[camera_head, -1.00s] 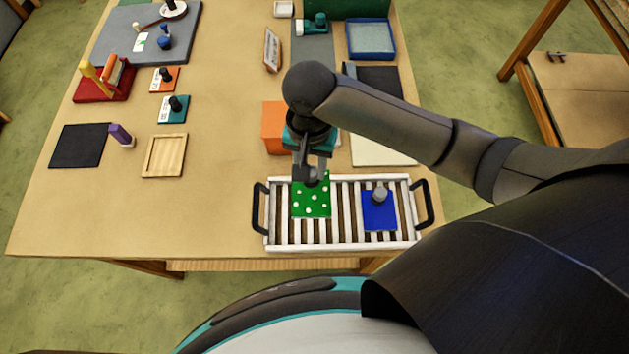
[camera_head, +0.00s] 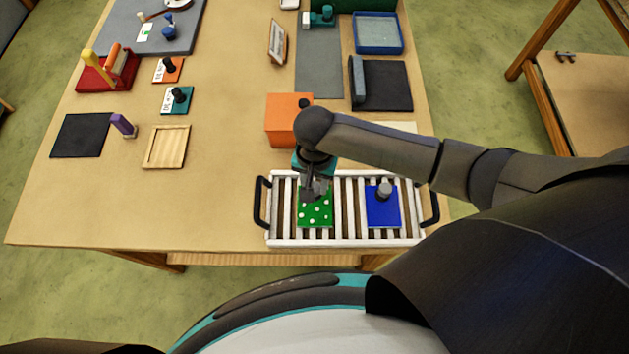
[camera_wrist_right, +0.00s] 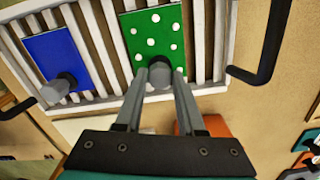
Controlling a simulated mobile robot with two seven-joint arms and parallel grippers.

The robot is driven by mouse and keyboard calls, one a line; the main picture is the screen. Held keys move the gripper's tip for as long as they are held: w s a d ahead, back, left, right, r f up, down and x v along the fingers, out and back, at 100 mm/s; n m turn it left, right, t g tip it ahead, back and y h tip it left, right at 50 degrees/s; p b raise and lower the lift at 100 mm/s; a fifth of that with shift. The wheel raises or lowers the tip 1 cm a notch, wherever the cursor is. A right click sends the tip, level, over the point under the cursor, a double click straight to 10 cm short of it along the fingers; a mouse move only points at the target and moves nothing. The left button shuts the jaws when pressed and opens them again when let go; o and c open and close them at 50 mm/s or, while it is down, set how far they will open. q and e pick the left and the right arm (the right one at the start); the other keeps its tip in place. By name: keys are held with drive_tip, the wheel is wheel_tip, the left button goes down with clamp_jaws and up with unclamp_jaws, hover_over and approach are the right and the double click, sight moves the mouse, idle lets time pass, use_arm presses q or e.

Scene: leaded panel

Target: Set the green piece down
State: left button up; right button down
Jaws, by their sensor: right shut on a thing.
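The green piece (camera_head: 315,212) is a flat green panel with white dots and a grey knob. It lies on or just above the slats of the white slatted tray (camera_head: 347,239), left of the blue piece; I cannot tell whether it touches them. My right gripper (camera_head: 317,192) is shut on the grey knob of the green piece. In the right wrist view the two fingers (camera_wrist_right: 161,75) close around that knob, with the green panel (camera_wrist_right: 152,40) beyond it. The blue piece (camera_head: 383,212) with its own grey knob lies on the tray to the right. My left gripper is not in view.
The tray has black handles (camera_head: 262,203) at both ends. An orange box (camera_head: 287,120) stands just behind it. A wooden frame tray (camera_head: 166,147), a purple-handled tool (camera_head: 122,125) and a black mat (camera_head: 81,135) lie to the left. The table front left is clear.

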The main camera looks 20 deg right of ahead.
drive_tip(key=c, duration=0.5)
unclamp_jaws()
drive_tip(key=shift+f, duration=0.15)
wheel_tip(320, 180, up, 12)
drive_tip(key=shift+w+r+p, duration=0.1)
drive_tip(key=shift+r+p, duration=0.1)
drive_tip(key=shift+p, duration=0.6)
